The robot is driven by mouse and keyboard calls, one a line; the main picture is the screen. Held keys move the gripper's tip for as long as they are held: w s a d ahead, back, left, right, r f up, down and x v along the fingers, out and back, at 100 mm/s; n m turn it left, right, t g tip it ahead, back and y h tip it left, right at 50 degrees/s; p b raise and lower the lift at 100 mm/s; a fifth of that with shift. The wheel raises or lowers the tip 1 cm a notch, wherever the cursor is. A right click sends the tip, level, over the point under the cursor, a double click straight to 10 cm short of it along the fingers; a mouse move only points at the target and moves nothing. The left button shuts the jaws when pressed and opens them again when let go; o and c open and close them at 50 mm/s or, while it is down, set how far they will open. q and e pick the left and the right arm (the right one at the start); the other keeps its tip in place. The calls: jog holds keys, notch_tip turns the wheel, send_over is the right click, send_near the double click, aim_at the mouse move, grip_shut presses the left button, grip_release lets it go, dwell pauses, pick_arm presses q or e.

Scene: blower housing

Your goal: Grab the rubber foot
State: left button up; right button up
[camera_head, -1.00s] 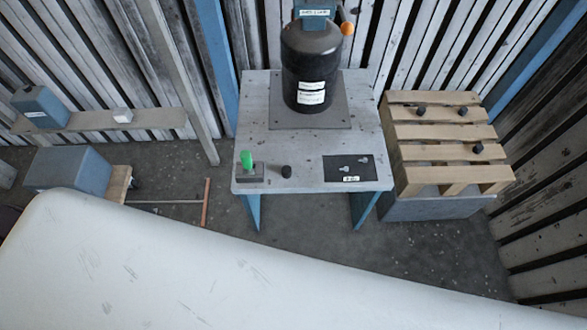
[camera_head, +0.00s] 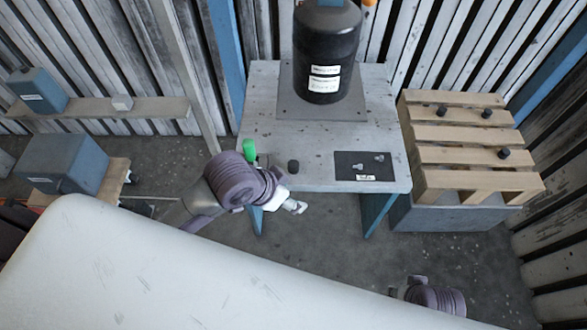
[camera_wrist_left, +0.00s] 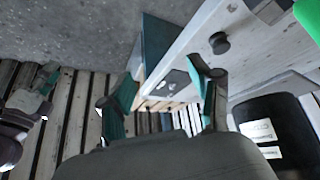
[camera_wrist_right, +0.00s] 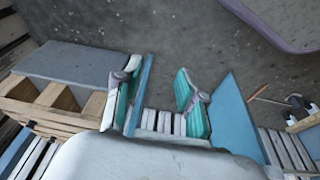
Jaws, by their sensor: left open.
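A black rubber foot (camera_head: 293,166) stands on the grey table, right of the green-topped part. It also shows in the left wrist view (camera_wrist_left: 219,42), above the right finger. More black feet (camera_head: 503,154) sit on the wooden pallet. My left gripper (camera_head: 294,206) is at the table's front edge, just in front of the lone foot and apart from it. In the left wrist view its two fingers (camera_wrist_left: 165,95) are spread with nothing between them. My right gripper (camera_wrist_right: 158,95) is open and empty in its wrist view; its arm shows low at the right of the head view.
The table (camera_head: 230,125) carries a black blower housing (camera_head: 325,60) at the back, a green-topped part (camera_head: 249,152) and a dark plate with bolts (camera_head: 345,166). The pallet (camera_head: 455,134) stands right of it. A shelf (camera_head: 75,111) and blue-grey boxes are at left.

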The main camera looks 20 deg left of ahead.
pick_arm(q)
jog(key=w+a+r+m, duration=0.2)
jog(key=w, duration=0.3)
jog(key=n+g, duration=0.1)
send_near(291, 165)
pick_arm(e)
jog(key=s+f, duration=0.3)
jog(key=f, duration=1.2)
pick_arm(q)
jog(key=shift+y, duration=0.4)
jog(key=b+x, duration=0.2)
jog(key=x, duration=0.2)
jog(key=shift+s, duration=0.15)
jog(key=x, duration=0.1)
jog(key=b+x, duration=0.1)
jog(key=x, duration=0.1)
jog(key=b+x, duration=0.1)
jog(key=x, duration=0.1)
jog(key=shift+w+d+f, duration=0.1)
jog(key=shift+w+d, duration=0.1)
jog(key=shift+d, duration=0.2)
jog(key=shift+w+f, duration=0.1)
jog(key=shift+f, duration=0.05)
jog(key=c, duration=1)
pick_arm(e)
jog(key=w+r, duration=0.3)
jog(key=r, duration=1)
